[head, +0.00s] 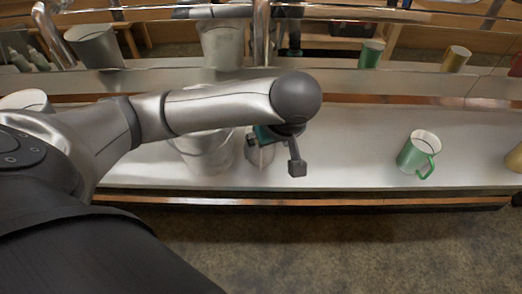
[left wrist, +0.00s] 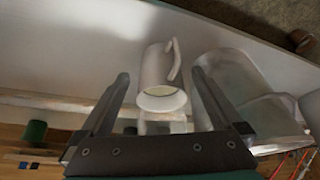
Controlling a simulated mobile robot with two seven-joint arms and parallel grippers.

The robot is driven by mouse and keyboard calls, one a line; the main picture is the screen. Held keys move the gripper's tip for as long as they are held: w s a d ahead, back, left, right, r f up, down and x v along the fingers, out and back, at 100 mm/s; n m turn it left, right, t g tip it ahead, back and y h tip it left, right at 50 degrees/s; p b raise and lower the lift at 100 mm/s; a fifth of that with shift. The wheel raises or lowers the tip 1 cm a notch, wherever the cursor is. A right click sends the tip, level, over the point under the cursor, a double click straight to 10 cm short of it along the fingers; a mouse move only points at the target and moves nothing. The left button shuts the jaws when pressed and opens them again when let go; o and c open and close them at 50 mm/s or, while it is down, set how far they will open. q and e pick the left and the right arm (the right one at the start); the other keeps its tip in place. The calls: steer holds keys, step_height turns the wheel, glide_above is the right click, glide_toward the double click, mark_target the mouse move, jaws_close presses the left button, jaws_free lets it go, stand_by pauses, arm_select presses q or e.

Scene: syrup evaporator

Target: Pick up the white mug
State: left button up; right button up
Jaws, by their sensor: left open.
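The white mug (left wrist: 161,68) is between the two fingers of my open left gripper (left wrist: 160,76) in the left wrist view. Its mouth faces the camera and its handle is on the right side, near the right finger. I cannot tell whether either finger touches it. In the head view, my left gripper (head: 276,156) is low over the metal counter, and the pale mug (head: 259,155) shows partly behind it, beside a metal pail. My right gripper is in neither view.
A metal pail (head: 204,152) stands just left of the mug. A green mug (head: 415,152) stands further right on the counter (head: 345,150), and a yellowish mug (head: 515,159) is at the right edge. The counter between the gripper and the green mug is clear. A shiny back panel mirrors the objects.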

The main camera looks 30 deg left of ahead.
arm_select(q)
steer(key=shift+w+a, duration=0.6)
steer(key=shift+a, duration=0.2)
steer(key=shift+w+a, duration=0.35)
steer(key=shift+a, duration=0.15)
steer(key=b+x, duration=0.1)
steer(key=x, duration=0.3)
steer(key=shift+w+a+f, duration=0.2)
steer(key=shift+f, duration=0.25)
steer(key=c, duration=0.5)
jaws_close()
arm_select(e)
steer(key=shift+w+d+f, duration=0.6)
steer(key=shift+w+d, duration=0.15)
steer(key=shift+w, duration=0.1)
arm_select(q)
steer(key=shift+r, duration=0.2)
